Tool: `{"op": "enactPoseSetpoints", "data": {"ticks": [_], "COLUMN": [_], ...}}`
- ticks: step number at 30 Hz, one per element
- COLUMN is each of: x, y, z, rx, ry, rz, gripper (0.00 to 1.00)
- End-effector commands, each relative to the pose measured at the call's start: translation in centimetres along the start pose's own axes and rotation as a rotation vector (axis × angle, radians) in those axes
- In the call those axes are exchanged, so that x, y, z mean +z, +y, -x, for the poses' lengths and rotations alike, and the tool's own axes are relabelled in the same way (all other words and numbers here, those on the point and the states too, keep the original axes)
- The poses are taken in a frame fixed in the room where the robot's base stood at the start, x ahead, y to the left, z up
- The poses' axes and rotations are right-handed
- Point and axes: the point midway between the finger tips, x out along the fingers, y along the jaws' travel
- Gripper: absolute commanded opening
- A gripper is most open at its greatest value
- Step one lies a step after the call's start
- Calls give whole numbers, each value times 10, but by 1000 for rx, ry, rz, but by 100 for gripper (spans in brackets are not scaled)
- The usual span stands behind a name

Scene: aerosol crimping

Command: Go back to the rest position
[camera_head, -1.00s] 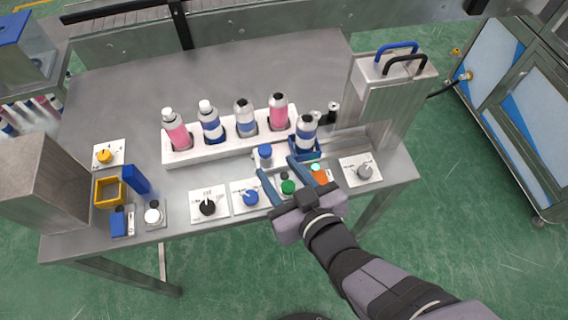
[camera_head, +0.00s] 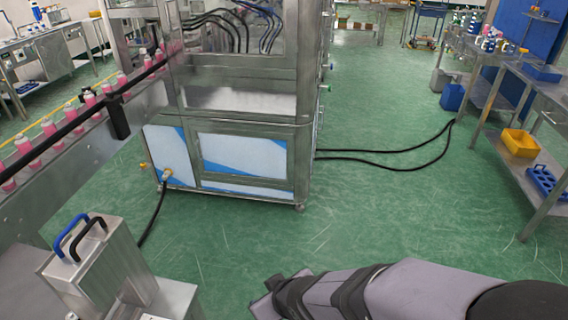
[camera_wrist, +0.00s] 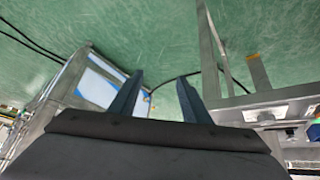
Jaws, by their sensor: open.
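My gripper (camera_wrist: 159,95) shows in the wrist view with its two blue-grey fingers apart and nothing between them. Beyond the fingers are the green floor and the lower part of a steel cabinet. In the head view my arm reaches in from the lower right, and the fingers are not visible there. The steel work table (camera_head: 180,300) shows only as a corner at the lower left, with the tall steel block (camera_head: 105,268) that carries a blue and a black handle. The bottles and knobs on the table are out of the head view.
A large steel cabinet (camera_head: 245,105) stands beyond the table. A conveyor (camera_head: 75,165) with pink bottles runs along the left. Black cables (camera_head: 385,165) lie on the floor. A workbench with a yellow bin (camera_head: 520,143) stands at the right.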

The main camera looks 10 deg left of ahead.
Motion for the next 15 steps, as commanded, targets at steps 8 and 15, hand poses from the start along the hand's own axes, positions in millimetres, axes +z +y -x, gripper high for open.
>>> {"op": "enactPoseSetpoints", "data": {"ticks": [8, 15], "x": [101, 165], "y": [115, 134], "z": [52, 98], "rx": [174, 195], "ry": [-315, -494], "rz": [-423, -697], "gripper": [43, 43]}}
